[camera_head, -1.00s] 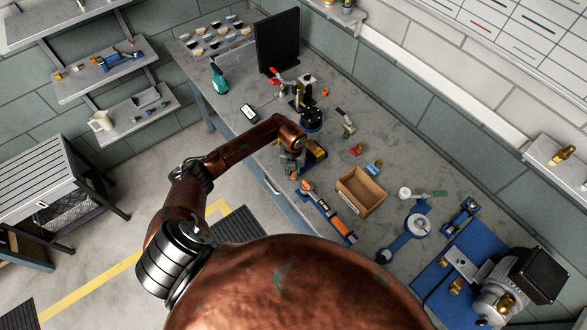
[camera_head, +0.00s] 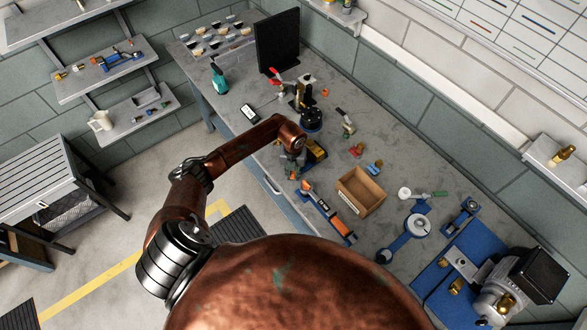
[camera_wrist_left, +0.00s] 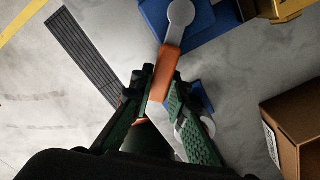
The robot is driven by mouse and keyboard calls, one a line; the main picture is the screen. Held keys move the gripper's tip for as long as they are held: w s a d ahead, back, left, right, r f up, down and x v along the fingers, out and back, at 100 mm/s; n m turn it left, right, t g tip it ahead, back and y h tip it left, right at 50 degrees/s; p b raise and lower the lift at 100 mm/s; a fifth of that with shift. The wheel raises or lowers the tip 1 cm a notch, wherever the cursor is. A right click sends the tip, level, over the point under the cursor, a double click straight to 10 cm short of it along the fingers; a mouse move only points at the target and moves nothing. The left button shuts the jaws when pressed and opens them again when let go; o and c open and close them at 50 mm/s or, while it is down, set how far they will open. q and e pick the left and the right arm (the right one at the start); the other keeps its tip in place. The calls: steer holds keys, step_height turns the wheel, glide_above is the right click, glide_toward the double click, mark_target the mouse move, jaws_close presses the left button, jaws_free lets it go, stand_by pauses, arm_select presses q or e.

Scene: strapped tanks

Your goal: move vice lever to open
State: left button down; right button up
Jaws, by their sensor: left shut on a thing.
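The vice shows in the left wrist view as a blue body (camera_wrist_left: 205,22) with a grey lever (camera_wrist_left: 174,32) pivoted on it. The lever ends in an orange handle (camera_wrist_left: 162,75). My left gripper (camera_wrist_left: 157,88) has its green fingers on both sides of this handle and is shut on it. In the head view my left gripper (camera_head: 291,160) is small, beside the blue and yellow vice (camera_head: 316,152) at the bench's front edge. The gripper and arm hide part of the vice there. My right gripper is not in view.
An open cardboard box (camera_head: 360,191) stands to the right of the vice, with a long orange and blue tool (camera_head: 327,213) in front of it. A black round-based device (camera_head: 311,118) stands behind the vice.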

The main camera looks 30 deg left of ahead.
arm_select(q)
steer(key=a+m+b, duration=0.2)
steer(key=shift+s+f+m, duration=0.15)
steer(key=shift+s+m, duration=0.1)
steer(key=shift+m, duration=0.15)
steer(key=shift+a+m, duration=0.1)
steer(key=shift+m, duration=0.4)
steer(key=shift+a+m+b, duration=0.65)
steer(key=shift+m+b, duration=0.15)
steer(key=shift+b, duration=0.25)
steer(key=shift+a+m+b, duration=0.45)
steer(key=shift+m+b, duration=0.1)
steer(key=shift+m, duration=0.15)
steer(key=shift+a+m, duration=0.1)
steer(key=shift+m, duration=0.2)
